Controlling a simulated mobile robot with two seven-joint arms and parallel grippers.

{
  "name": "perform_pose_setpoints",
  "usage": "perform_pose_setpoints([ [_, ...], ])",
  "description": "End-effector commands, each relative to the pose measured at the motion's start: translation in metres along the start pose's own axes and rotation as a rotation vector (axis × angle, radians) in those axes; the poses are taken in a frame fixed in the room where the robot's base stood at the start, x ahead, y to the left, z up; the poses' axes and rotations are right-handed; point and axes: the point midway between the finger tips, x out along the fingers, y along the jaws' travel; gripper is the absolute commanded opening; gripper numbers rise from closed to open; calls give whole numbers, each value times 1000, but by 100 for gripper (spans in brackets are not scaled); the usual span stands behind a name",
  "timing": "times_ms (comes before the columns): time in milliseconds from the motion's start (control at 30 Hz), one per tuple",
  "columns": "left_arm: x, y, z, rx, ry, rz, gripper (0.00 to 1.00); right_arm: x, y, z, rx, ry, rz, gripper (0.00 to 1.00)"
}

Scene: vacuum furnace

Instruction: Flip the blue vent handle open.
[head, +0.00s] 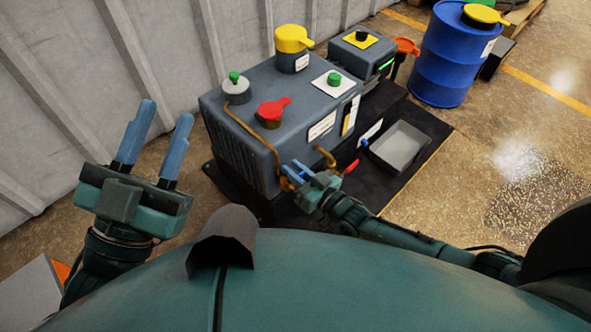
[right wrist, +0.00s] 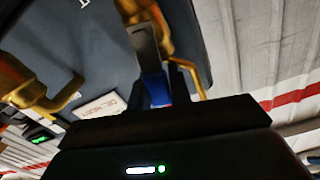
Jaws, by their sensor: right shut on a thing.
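My right gripper (head: 298,175) is at the lower front corner of the grey furnace unit (head: 290,110), beside a bent brass pipe (head: 256,140). It is shut on the blue vent handle, which is mostly hidden by the fingers. In the right wrist view a small blue part (right wrist: 157,88) shows between the fingers, close to brass piping (right wrist: 165,35). How far the handle is turned cannot be told. My left gripper (head: 152,140) is open and empty, left of the unit, with its fingers pointing up.
The unit's top carries a red handle (head: 270,110), a yellow cap (head: 292,40) and green knobs. A small red lever (head: 350,166) and a grey tray (head: 400,146) are right of my right gripper. A blue drum (head: 445,60) stands at the back right. The right floor is clear.

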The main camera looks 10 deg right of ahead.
Motion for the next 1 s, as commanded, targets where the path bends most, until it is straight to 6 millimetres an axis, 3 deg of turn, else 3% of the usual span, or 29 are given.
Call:
perform_pose_setpoints([
  [167, 0, 0, -1, 0, -1, 0, 32, 0, -1, 0, -9, 0, 0, 0],
  [300, 3, -1, -3, -14, -23, 0, 32, -1, -8, -1, -129, -1, 3, 0],
  [467, -6, 4, 8, -54, -84, -7, 32, 0, -14, 1, -251, -1, 1, 0],
  [733, -9, 6, 13, -68, -101, -16, 32, 0, -14, 2, -263, -1, -1, 0],
  [767, -9, 6, 13, -67, -101, -16, 32, 0, -14, 2, -263, -1, -1, 22],
  [1000, -7, 5, 11, -62, -90, -15, 32, 0, -14, 2, -261, -1, 0, 41],
])
